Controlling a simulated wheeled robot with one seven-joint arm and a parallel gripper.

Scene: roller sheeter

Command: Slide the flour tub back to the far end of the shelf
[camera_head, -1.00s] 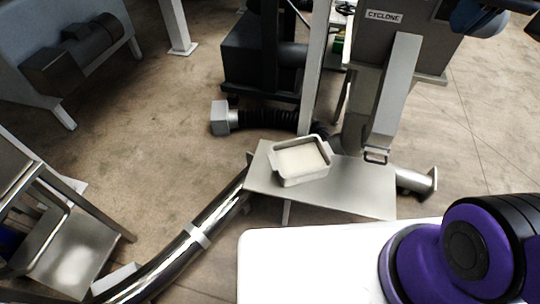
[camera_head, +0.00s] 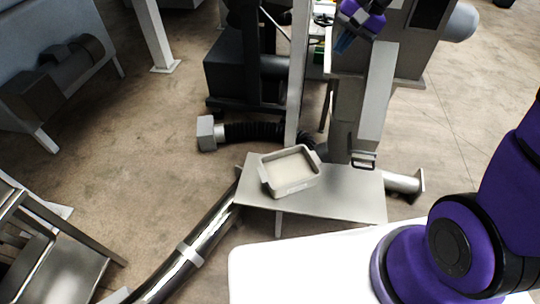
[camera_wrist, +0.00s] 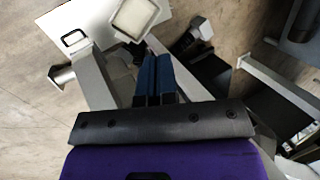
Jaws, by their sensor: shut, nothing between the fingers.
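The flour tub (camera_head: 290,171) is a pale grey rectangular tub with a light filling and lug handles. It sits upright on the left part of the grey metal shelf (camera_head: 350,197), near its back edge. In the wrist view the tub (camera_wrist: 134,17) is at the top, with the shelf (camera_wrist: 85,22) on its left. My gripper (camera_head: 341,43) is high at the top of the head view, in front of the cyclone machine, well above and apart from the tub. In the wrist view its blue fingers (camera_wrist: 154,75) are together and hold nothing.
The cyclone machine's grey column (camera_head: 376,105) rises behind the shelf's right part, with a black-handled latch (camera_head: 363,162) low on it. A thin post (camera_head: 298,75) stands behind the tub. A shiny pipe (camera_head: 200,240) runs left of the shelf. The shelf's right half is bare.

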